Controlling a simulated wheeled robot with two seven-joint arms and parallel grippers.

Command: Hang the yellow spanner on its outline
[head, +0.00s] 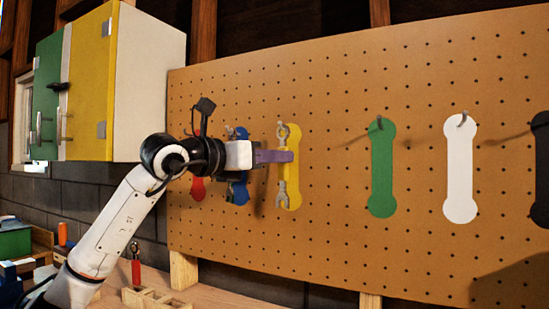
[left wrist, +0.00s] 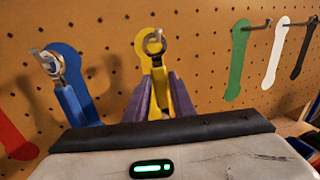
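The yellow spanner (head: 282,190) is upright in front of the yellow outline (head: 295,137) on the pegboard. Its metal ring end (left wrist: 153,42) is at the hook at the outline's top; I cannot tell whether the hook passes through the ring. My left gripper (head: 275,156) has its purple fingers at the middle of the spanner. In the left wrist view, the fingers (left wrist: 160,95) lie close on both sides of the yellow handle (left wrist: 181,97) and appear shut on it. The near finger hides part of the handle in the head view. My right gripper is out of view.
A blue spanner (left wrist: 73,100) hangs close to the left of my fingers, on the blue outline. The green outline (head: 381,170) and white outline (head: 459,170) to the right have bare hooks. A yellow and green cabinet (head: 90,85) is at the left, above the workbench (head: 225,296).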

